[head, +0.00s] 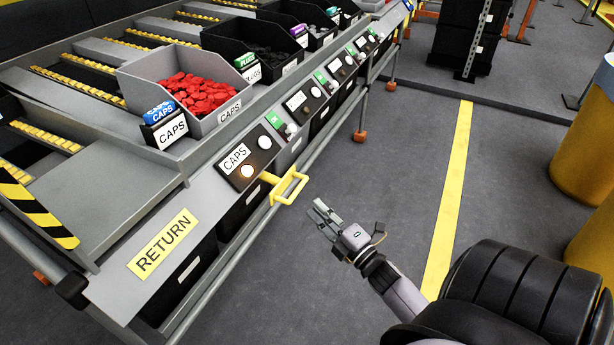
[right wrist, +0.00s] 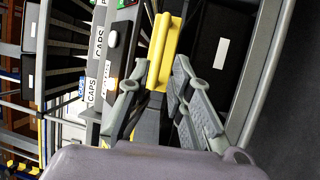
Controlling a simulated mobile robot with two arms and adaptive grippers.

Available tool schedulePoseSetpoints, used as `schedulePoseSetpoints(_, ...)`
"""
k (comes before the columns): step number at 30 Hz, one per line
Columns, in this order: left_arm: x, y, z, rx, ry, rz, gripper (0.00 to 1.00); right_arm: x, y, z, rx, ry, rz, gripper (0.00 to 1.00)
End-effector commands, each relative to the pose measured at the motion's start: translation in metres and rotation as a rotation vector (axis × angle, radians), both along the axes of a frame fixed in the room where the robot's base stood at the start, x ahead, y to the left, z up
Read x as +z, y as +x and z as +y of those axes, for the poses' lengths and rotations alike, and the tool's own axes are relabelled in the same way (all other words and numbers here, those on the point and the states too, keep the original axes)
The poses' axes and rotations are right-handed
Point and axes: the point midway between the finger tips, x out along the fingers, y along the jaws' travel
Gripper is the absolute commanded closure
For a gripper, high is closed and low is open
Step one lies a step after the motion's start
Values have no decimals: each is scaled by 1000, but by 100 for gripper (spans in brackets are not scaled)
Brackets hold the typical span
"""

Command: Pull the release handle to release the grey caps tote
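The grey caps tote (head: 207,122), full of red caps, sits on the rack behind a blue tag and a CAPS label. Below it, a black CAPS panel (head: 246,160) carries a lit amber button and a white one. The yellow release handle (head: 289,187), a loop, sticks out from the rack's front beneath the panel. My right gripper (head: 322,211) is open and empty, a short gap to the right of the handle. In the right wrist view the handle (right wrist: 164,52) appears ahead, between the line of the two spread fingers. My left gripper is not in view.
A yellow RETURN label (head: 163,243) marks the lower left ledge. Black totes (head: 258,50) stand farther along the rack, and a grey rail runs along its front.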

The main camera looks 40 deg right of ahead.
Motion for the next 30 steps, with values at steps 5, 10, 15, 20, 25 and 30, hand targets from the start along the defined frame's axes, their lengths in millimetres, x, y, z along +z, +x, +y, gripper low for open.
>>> schedulePoseSetpoints(5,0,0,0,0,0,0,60,-5,-28,0,-1,0,1,80)
schedulePoseSetpoints(10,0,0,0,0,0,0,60,-7,-38,0,-1,1,1,80)
schedulePoseSetpoints(15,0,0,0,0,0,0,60,-7,-39,0,0,0,0,80)
schedulePoseSetpoints(20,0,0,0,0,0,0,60,-7,-38,0,0,0,0,80)
schedulePoseSetpoints(25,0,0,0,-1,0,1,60,-7,-38,0,0,0,0,80)
schedulePoseSetpoints(30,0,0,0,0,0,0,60,-13,-36,2,-9,33,26,80)
